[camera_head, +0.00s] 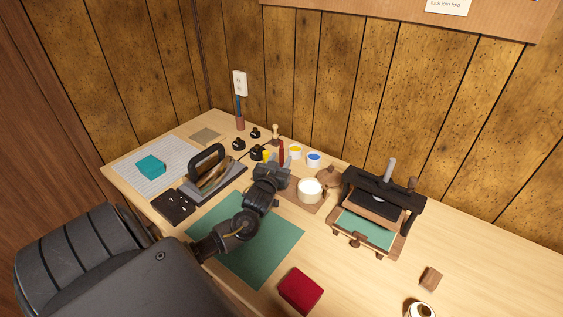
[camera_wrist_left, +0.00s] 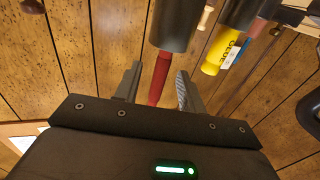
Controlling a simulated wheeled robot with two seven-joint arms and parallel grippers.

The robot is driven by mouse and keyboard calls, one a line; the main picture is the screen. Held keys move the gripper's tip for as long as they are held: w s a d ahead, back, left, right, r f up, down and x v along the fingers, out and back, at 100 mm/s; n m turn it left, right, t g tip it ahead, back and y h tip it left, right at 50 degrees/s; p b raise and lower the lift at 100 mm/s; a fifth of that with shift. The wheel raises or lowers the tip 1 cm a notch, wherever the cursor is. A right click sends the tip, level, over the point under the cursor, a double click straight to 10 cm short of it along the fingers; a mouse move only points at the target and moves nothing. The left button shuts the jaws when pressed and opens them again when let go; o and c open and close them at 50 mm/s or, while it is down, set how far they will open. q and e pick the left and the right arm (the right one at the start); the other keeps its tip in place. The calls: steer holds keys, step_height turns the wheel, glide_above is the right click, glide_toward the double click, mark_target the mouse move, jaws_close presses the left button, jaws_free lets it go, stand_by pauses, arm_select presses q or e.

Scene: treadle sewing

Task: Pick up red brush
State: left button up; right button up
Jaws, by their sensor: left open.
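The red brush (camera_head: 281,152) stands upright at the back of the table in the head view, just beyond my left gripper (camera_head: 273,172). In the left wrist view the red handle of the brush (camera_wrist_left: 159,78) shows between the two open fingers of my left gripper (camera_wrist_left: 158,88), with a visible gap on the right side. The handle meets a dark cylinder at the top of that view. The brush's lower part is hidden behind the gripper in the head view. My right gripper is not in view.
A yellow glue bottle (camera_wrist_left: 214,52) is close beside the brush. A green mat (camera_head: 265,255) lies under my arm. A press (camera_head: 385,195) stands farther right.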

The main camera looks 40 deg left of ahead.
mark_target(281, 158)
arm_select(q)
steer(key=x, duration=0.3)
steer(key=shift+w+a, duration=0.15)
steer(key=shift+w, duration=0.15)
jaws_close()
